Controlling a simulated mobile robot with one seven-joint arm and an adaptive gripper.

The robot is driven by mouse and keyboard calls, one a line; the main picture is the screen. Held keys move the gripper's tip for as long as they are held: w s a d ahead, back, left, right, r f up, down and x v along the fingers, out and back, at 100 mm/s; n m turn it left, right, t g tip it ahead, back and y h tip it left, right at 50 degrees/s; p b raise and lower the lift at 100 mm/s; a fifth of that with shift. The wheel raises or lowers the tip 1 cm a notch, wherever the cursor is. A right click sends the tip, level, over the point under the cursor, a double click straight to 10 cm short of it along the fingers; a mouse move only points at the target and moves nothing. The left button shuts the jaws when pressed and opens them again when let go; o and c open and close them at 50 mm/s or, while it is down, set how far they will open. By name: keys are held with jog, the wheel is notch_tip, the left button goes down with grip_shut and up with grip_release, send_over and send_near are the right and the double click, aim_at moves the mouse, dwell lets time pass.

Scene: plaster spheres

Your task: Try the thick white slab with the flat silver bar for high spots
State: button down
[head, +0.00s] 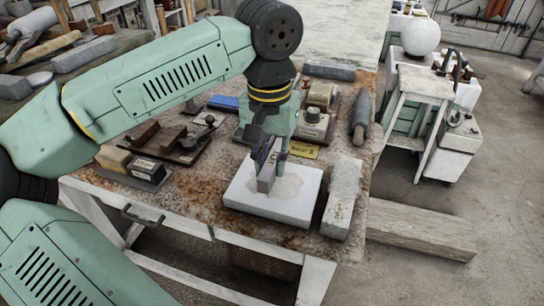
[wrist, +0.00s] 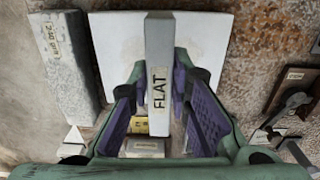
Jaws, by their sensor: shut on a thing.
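The thick white slab (head: 245,190) lies flat near the front of the workbench, with a beige patch around its middle. It also shows behind the bar in the wrist view (wrist: 115,50). My gripper (head: 271,158) is above the slab, pointing down. It is shut on the flat silver bar (head: 266,183), which reads "FLAT" in the wrist view (wrist: 159,45). The purple finger pads (wrist: 160,100) are on both sides of the bar. The bar's lower end is over the beige patch; I cannot tell whether it touches the slab.
A long grey block (head: 343,190), labelled as grit, lies right of the slab. Small boxes (head: 314,122) stand behind. A white sphere (head: 420,37) is on a stand off the bench.

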aim_at(268, 199)
jog(key=shift+f+b, duration=1.6)
jog(key=shift+f, duration=0.85)
jog(key=shift+f, duration=0.25)
jog(key=shift+s, duration=0.1)
jog(key=shift+s+a+b, duration=0.2)
jog(key=shift+s+b, duration=0.1)
jog(key=shift+s, duration=0.2)
jog(key=shift+s+a+b, duration=0.15)
jog(key=shift+s+b, duration=0.1)
jog(key=shift+s, duration=0.2)
jog(key=shift+w, duration=0.1)
